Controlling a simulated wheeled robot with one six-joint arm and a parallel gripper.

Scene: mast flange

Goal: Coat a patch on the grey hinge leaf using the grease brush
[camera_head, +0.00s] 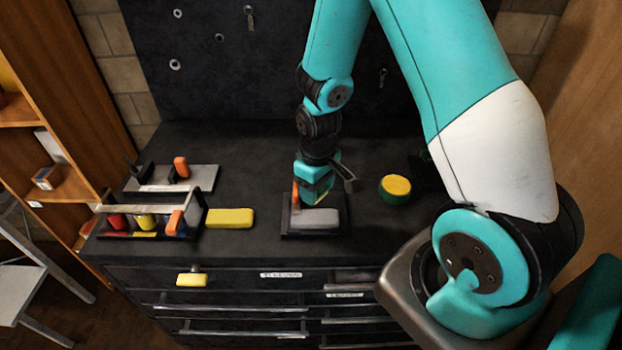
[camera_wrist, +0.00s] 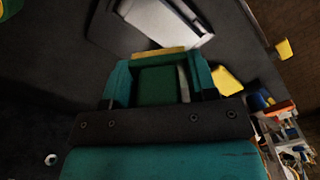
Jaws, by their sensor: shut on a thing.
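The grey hinge leaf (camera_head: 316,219) is a pale plate on a dark base in the middle of the bench. It also shows at the top of the wrist view (camera_wrist: 165,20). My gripper (camera_head: 315,185) is directly above its back part, pointing down. In the wrist view my gripper (camera_wrist: 158,80) is shut on a green block-like piece with a yellow edge (camera_wrist: 158,52), which I take as the grease brush. Its yellow end is close to the leaf; I cannot tell whether it touches. The rest of the brush is hidden by the fingers.
A round tin with a yellow top (camera_head: 396,187) stands right of the leaf. A yellow block (camera_head: 230,218) lies to the left, beside a tool caddy (camera_head: 150,228). A grey plate with an orange-topped piece (camera_head: 205,178) lies behind the caddy. An upright orange piece (camera_head: 295,193) stands beside my gripper.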

